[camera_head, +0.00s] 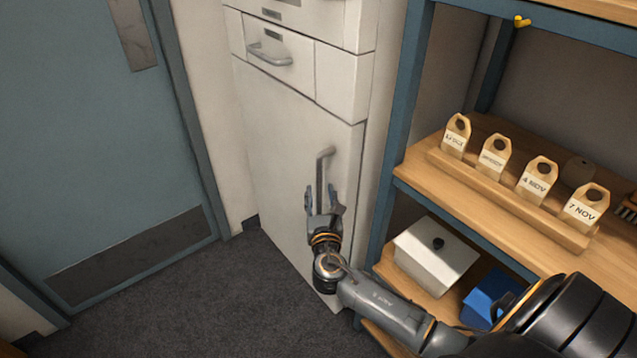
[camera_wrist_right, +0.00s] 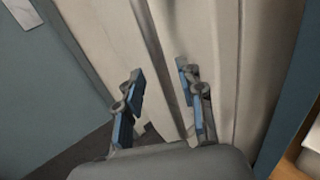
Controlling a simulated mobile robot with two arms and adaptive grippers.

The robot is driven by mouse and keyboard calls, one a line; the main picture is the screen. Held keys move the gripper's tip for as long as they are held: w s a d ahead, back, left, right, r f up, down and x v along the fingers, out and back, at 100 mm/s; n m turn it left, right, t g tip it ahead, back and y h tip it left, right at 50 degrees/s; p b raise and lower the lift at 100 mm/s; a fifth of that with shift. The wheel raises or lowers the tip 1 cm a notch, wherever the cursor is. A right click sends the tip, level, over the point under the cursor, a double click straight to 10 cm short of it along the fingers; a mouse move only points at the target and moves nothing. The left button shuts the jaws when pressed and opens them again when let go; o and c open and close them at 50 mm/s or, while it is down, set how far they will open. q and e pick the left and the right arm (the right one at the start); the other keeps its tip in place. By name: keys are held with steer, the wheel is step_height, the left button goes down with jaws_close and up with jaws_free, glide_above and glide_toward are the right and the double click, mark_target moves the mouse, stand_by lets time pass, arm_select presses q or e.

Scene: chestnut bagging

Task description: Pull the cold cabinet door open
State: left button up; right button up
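The cold cabinet (camera_head: 290,130) is a tall off-white unit between the blue door and the shelf rack. Its large lower door looks shut, flush with the frame. A grey vertical handle (camera_head: 325,158) stands near that door's right edge. My right gripper (camera_head: 324,196) is at the handle's lower part, with its fingers spread to either side of it. In the right wrist view the two blue-padded fingers (camera_wrist_right: 162,82) are apart, with a dark grey strip running between them. I cannot tell whether either finger touches the handle. My left gripper is not in view.
A blue-framed shelf rack (camera_head: 400,120) with wooden boards stands close on the right. The dark carpet (camera_head: 210,300) before the cabinet is clear. A blue door (camera_head: 80,150) is at left.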

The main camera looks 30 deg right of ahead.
mark_target(319, 186)
steer(key=shift+x, duration=2.25)
steer(key=shift+c, duration=0.2)
jaws_close()
